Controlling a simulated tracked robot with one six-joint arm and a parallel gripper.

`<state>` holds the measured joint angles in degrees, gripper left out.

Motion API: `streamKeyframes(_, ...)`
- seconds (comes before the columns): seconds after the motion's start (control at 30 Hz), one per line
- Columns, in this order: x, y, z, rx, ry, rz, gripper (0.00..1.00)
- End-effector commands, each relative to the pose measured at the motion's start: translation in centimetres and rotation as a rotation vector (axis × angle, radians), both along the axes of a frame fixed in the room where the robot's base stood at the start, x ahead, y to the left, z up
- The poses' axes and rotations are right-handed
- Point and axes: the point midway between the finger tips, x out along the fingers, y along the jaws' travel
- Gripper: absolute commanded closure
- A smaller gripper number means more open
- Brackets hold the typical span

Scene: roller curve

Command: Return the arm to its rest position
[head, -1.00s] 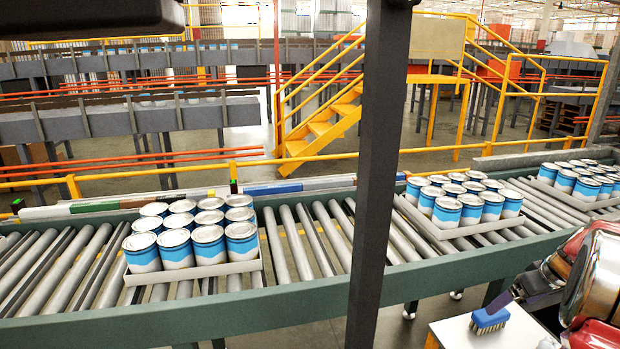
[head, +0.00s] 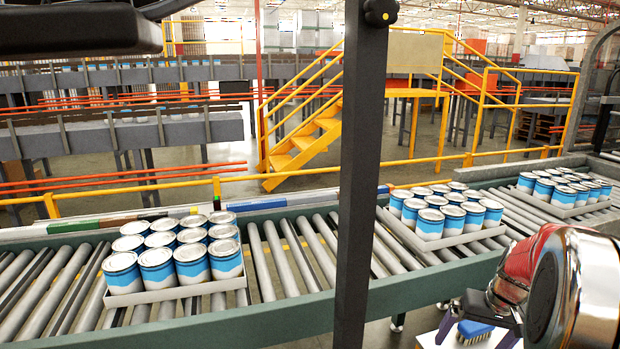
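My arm (head: 560,285), with red and shiny metal parts, reaches in from the right edge in the head view. My gripper (head: 480,330) is at the lower right, its purple fingers spread apart and pointing down. A brush with a blue body (head: 473,329) shows between and behind the fingers, over a white tabletop (head: 430,341). The gripper looks open; I cannot tell whether a finger touches the brush. The bottom frame edge cuts off part of the table.
A roller conveyor (head: 285,265) with a green side rail curves across the view. It carries cardboard trays of blue-and-white cans, at left (head: 170,295), at right (head: 465,240) and at far right (head: 580,210). A dark post (head: 360,180) stands in front. Yellow stairs (head: 305,150) are behind.

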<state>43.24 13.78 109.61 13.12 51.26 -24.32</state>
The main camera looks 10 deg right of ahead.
Motion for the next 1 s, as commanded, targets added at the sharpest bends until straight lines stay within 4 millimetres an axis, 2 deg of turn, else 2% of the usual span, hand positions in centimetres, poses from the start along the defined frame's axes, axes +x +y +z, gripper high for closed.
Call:
streamKeyframes(0.03,-0.3,1.6,0.7,-0.007,0.004,0.001,0.00)
streamKeyframes(0.1,-0.7,3.4,1.5,-0.014,0.009,-0.005,0.00)
streamKeyframes(0.4,-3.0,10.8,4.3,-0.054,0.013,-0.001,0.00)
streamKeyframes(0.7,-5.9,17.3,6.3,-0.101,-0.014,0.042,0.00)
streamKeyframes(1.0,-9.0,22.8,7.8,-0.151,-0.070,0.131,0.00)
